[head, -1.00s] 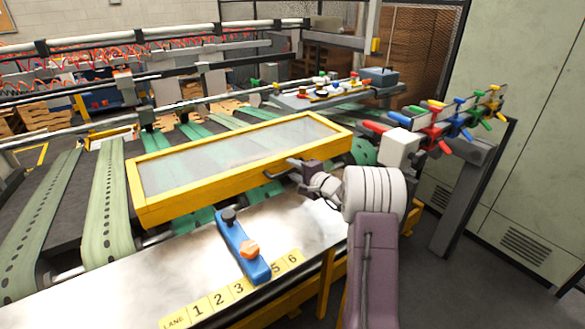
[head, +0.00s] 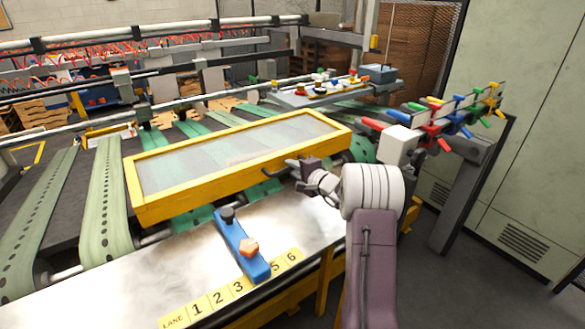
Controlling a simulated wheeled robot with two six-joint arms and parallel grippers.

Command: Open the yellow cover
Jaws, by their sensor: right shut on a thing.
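The yellow cover (head: 200,203) is a yellow frame around a clear panel. It lies over the green belts behind the metal table, tilted slightly in the picture. A dark handle sits on its front side near the right end. My right gripper (head: 296,168) is at this front right part of the cover and is shut on the dark handle (head: 293,161). The fingertips are small and partly hidden by the wrist. My left gripper is not in view.
The metal table (head: 150,266) in front carries a blue block (head: 240,246) with an orange knob and a yellow lane number strip (head: 235,290). Coloured-handled clamps (head: 440,120) and a white box (head: 398,145) stand right of the cover. A grey cabinet (head: 530,120) stands at the far right.

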